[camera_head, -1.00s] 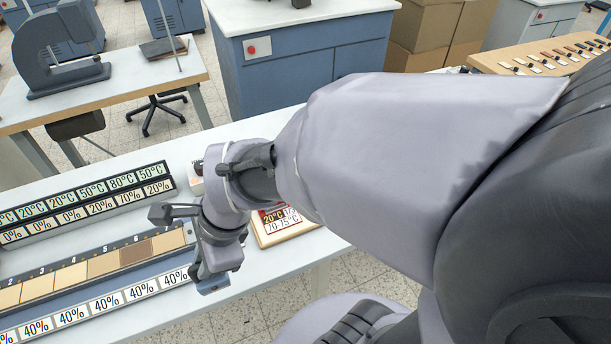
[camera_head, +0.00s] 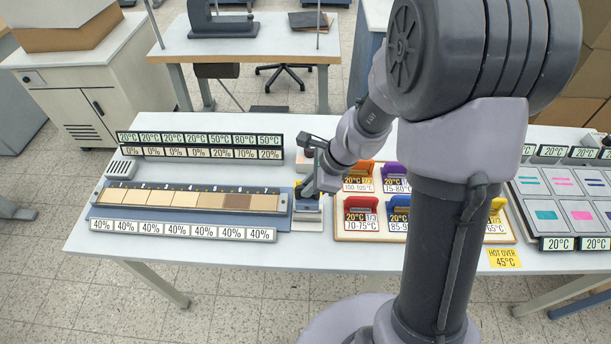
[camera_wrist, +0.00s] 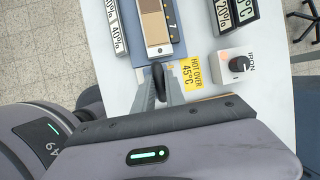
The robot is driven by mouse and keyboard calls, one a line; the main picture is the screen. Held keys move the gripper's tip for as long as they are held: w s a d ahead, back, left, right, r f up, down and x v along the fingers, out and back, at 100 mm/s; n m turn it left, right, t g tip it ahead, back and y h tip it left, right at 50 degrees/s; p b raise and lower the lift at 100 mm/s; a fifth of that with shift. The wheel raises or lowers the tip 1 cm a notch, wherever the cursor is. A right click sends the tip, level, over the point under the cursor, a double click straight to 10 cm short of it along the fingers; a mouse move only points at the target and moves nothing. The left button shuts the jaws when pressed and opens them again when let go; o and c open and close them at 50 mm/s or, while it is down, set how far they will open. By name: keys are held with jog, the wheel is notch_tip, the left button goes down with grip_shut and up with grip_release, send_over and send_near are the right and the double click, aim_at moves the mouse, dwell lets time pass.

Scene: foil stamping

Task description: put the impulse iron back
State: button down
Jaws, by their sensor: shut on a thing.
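My gripper (camera_head: 306,190) is low at the right end of the long swatch strip (camera_head: 190,199). In the wrist view its fingers (camera_wrist: 159,88) are closed around a black rounded piece (camera_wrist: 158,75), which I take to be the impulse iron's handle. The rest of the iron is mostly hidden by the gripper. In the head view a blue-grey block shows under the fingers, and I cannot tell whether it touches the surface below. A white box marked IRON (camera_wrist: 238,66) with a knob stands nearby. A yellow HOT OVER 45°C label (camera_wrist: 195,68) lies beside the fingers.
To the right is a wooden board (camera_head: 349,237) with coloured stamps and temperature cards. Rows of percentage displays (camera_head: 182,229) line the strip's front, and temperature displays stand behind it. Another tray of swatches (camera_head: 568,194) is at the far right. The table's front left is clear.

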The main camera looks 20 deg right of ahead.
jog(key=shift+f+b, duration=2.1)
jog(key=shift+f, duration=0.25)
jog(key=c, duration=1.4)
grip_release()
jog(key=shift+r, duration=0.1)
